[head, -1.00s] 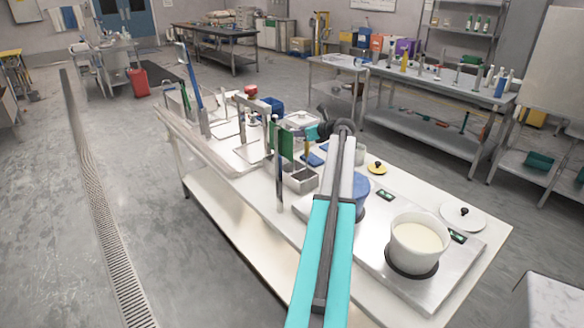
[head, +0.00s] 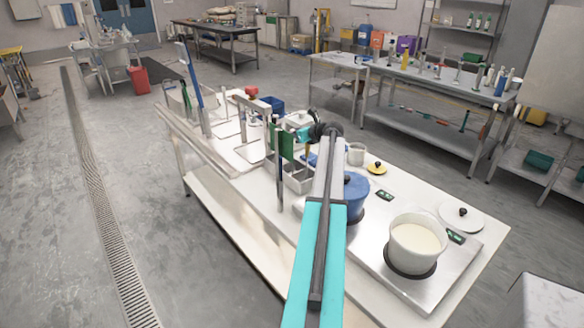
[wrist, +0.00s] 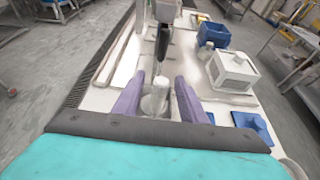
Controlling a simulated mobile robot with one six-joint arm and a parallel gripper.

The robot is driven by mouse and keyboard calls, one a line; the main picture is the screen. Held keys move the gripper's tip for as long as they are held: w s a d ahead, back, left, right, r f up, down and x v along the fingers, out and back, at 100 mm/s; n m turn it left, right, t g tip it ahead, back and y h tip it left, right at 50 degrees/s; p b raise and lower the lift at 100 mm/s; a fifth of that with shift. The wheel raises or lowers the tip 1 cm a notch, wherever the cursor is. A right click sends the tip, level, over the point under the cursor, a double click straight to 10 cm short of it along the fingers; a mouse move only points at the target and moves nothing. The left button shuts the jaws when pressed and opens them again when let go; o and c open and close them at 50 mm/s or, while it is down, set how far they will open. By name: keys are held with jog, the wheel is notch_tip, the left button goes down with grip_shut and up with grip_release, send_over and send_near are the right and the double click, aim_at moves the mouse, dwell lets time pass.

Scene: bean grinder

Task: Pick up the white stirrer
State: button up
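My gripper shows in the wrist view (wrist: 160,98) with two purple fingers spread apart. A pale, upright, round-topped piece (wrist: 187,100) stands between the fingers, close to the right one; it may be the white stirrer, but I cannot tell surely. A grey cup-like shape (wrist: 154,100) is beside it, also between the fingers. A dark-handled tool (wrist: 162,45) hangs just beyond. In the head view, the teal end of my arm is near the hanging tools and a green panel (head: 287,143); the fingertips are not clear there.
The white bench (head: 245,215) carries a metal divided bin (head: 298,178), a blue pot (head: 355,192), a white pot of pale liquid (head: 415,246) and a lid (head: 461,214). A blue box (wrist: 216,34) and a white device (wrist: 232,72) stand right of my gripper. The floor left is clear.

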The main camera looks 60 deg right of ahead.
grip_shut()
jog(key=shift+r, duration=0.2)
notch_tip(320, 180, up, 8)
jog(key=shift+r+b, duration=0.25)
jog(key=shift+b, duration=0.8)
jog(key=shift+r, duration=0.6)
